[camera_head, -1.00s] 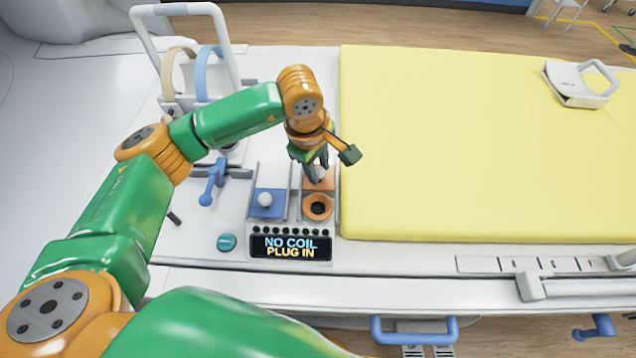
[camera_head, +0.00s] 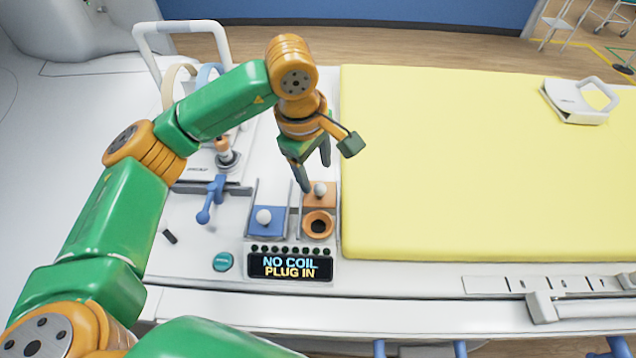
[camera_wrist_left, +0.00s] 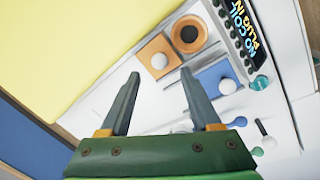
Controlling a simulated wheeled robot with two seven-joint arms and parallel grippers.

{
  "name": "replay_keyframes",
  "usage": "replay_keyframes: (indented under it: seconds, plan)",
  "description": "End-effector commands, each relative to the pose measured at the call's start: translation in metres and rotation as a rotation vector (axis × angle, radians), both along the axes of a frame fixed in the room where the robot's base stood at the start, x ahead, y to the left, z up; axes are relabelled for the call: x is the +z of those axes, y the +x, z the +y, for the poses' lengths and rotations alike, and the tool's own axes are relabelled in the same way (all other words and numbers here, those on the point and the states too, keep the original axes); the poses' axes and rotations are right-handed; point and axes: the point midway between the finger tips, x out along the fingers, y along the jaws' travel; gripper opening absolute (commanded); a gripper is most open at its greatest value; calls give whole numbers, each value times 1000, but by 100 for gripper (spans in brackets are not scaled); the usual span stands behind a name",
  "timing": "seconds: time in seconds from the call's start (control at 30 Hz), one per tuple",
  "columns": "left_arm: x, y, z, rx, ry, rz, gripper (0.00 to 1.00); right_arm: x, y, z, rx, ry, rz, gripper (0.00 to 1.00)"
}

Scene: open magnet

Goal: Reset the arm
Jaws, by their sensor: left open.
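My left arm comes in from the left in the head view. Its gripper (camera_head: 315,172) is open and empty, above the panel beside the yellow mattress. Its two grey fingers (camera_wrist_left: 158,100) show spread apart in the left wrist view. The orange slider block with a white knob (camera_head: 320,190) is just beyond and below the fingertips, apart from them. It also shows in the left wrist view (camera_wrist_left: 159,60). My right gripper is not in view.
The blue block with a white knob (camera_head: 265,218) and the orange ring socket (camera_head: 318,224) sit close by. The display (camera_head: 290,267) reads "NO COIL PLUG IN". A white frame (camera_head: 187,28) stands behind the arm. The yellow mattress (camera_head: 480,165) is mostly clear.

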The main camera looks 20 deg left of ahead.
Motion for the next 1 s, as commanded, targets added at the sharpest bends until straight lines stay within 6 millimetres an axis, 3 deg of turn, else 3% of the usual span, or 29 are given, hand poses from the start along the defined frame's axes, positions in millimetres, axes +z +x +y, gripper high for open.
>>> replay_keyframes:
  seconds: [0.13,0.53,0.8,1.0]
  plan:
    - [13,-3,0,-1,-1,-1,64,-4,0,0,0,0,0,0]
    - [15,-3,1,-1,0,1,64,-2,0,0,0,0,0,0]
    - [74,-3,1,-1,-1,0,64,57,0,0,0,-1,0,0]
    - [99,-3,1,-1,0,1,64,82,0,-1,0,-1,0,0]
